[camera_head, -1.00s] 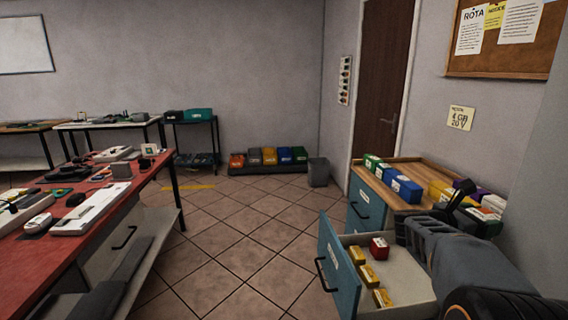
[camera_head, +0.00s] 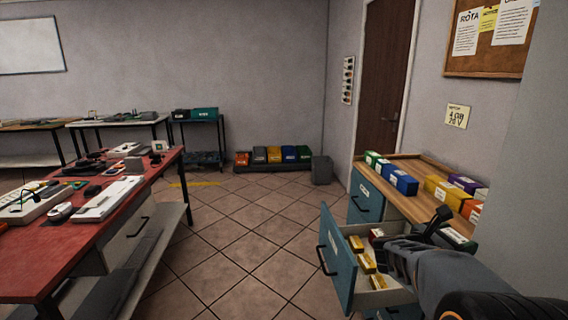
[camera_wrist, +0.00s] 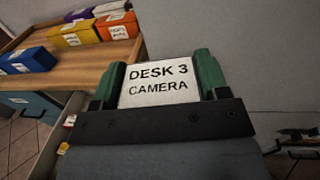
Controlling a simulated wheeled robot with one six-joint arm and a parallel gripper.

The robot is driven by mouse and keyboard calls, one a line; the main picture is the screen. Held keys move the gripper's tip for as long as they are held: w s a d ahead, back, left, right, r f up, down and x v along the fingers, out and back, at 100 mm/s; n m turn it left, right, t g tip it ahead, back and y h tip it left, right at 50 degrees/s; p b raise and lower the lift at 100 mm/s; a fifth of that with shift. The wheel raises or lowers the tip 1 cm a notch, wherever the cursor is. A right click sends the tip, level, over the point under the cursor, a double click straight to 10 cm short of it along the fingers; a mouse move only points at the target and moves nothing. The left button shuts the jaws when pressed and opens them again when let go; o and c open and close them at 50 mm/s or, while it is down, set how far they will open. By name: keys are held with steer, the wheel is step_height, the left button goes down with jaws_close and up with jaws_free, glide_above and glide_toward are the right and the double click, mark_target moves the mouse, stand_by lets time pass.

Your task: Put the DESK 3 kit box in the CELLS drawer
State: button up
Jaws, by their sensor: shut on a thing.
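The DESK 3 kit box (camera_wrist: 160,88) has a white label reading "DESK 3 CAMERA" in the wrist view, with green at its sides. My gripper (camera_wrist: 162,76) is shut on it. An open blue-fronted drawer (camera_head: 338,258) juts out to the left below. It holds several yellow boxes (camera_head: 363,262) and a red box (camera_head: 376,235). Its label is too small to read, and my arm hides part of it.
The wooden cabinet top (camera_head: 415,190) carries blue (camera_head: 404,183), green, yellow, purple and orange boxes. A closed drawer (camera_head: 364,203) is behind the open one. A red workbench (camera_head: 95,230) stands at left. The tiled floor between is clear.

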steer(key=w+a+f+n+t+y, duration=0.2)
steer(key=a+f+n+t, duration=0.15)
steer(key=a+f, duration=0.85)
steer(key=w+a+f+n+t+y, duration=0.2)
steer(key=a+f+t, duration=0.2)
steer(key=a+f, duration=0.8)
step_height(320, 180, up, 21)
steer(key=w+n+t+y+p, duration=0.1)
steer(key=n+t+y+p, duration=0.5)
steer(key=p, duration=1)
steer(key=shift+w+n+y, duration=0.3)
steer(key=shift+n+y, duration=0.05)
steer(key=shift+y, duration=0.85)
steer(key=shift+a+r, duration=0.1)
steer(key=shift+a, duration=0.05)
